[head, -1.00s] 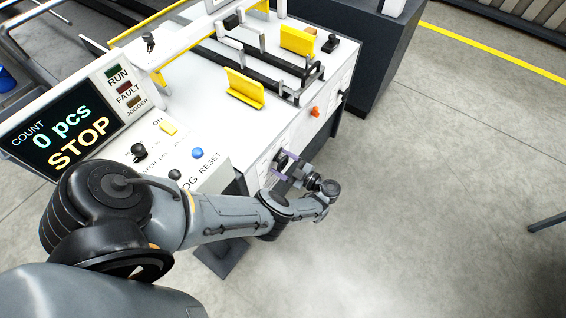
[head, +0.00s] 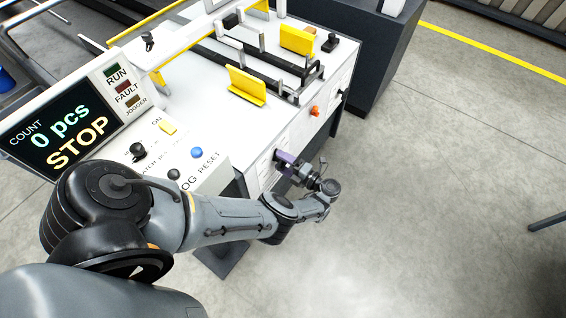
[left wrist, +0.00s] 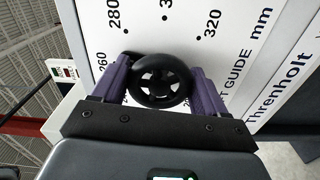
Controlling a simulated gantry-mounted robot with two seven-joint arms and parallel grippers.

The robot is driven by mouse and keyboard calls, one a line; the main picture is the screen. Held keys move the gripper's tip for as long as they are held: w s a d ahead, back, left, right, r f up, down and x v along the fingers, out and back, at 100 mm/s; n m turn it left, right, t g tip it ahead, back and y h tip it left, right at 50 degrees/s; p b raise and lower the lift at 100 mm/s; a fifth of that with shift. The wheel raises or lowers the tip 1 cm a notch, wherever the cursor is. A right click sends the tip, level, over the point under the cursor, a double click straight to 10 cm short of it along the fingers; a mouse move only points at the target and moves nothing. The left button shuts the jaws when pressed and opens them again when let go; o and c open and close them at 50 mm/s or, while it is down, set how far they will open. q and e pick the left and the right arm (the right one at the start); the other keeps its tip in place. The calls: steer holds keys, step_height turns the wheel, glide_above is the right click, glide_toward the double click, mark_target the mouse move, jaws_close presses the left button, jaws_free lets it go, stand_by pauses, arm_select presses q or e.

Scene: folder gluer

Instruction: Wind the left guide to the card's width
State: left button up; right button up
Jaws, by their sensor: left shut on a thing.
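A black round handwheel (left wrist: 160,80) shows in the left wrist view on the machine's white side panel. My left gripper (head: 284,160), with purple fingers, is shut on the handwheel, one finger on each side. The fingers also show in the left wrist view (left wrist: 163,84). A dial scale (left wrist: 198,38) in mm surrounds the wheel, with 260, 280 and 320 readable; I cannot make out a pointer. On the machine top, the left yellow guide (head: 246,86) stands apart from the right yellow guide (head: 297,40). I cannot make out a card. My right gripper is out of view.
The control panel's screen (head: 58,132) reads 0 pcs and STOP. A blue button (head: 197,152) and black knobs sit close to my left forearm. An orange knob (head: 315,110) is on the side panel right of my gripper.

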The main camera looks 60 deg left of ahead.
arm_select(q)
steer(key=n, duration=0.4)
steer(key=shift+n+b, duration=0.3)
steer(key=n, duration=0.3)
steer(key=shift+n+b, duration=0.35)
steer(key=shift+n, duration=0.05)
steer(key=n+b, duration=0.1)
steer(key=n, duration=0.2)
steer(key=shift+n, duration=0.3)
steer(key=n+b, duration=0.1)
steer(key=n, duration=0.2)
steer(key=shift+n, duration=0.3)
steer(key=n, duration=0.4)
steer(key=shift+s+r+n+b, duration=0.1)
steer(key=shift+n+b, duration=0.2)
steer(key=n, duration=0.4)
steer(key=shift+d, duration=0.1)
steer(key=shift+n, duration=1.1)
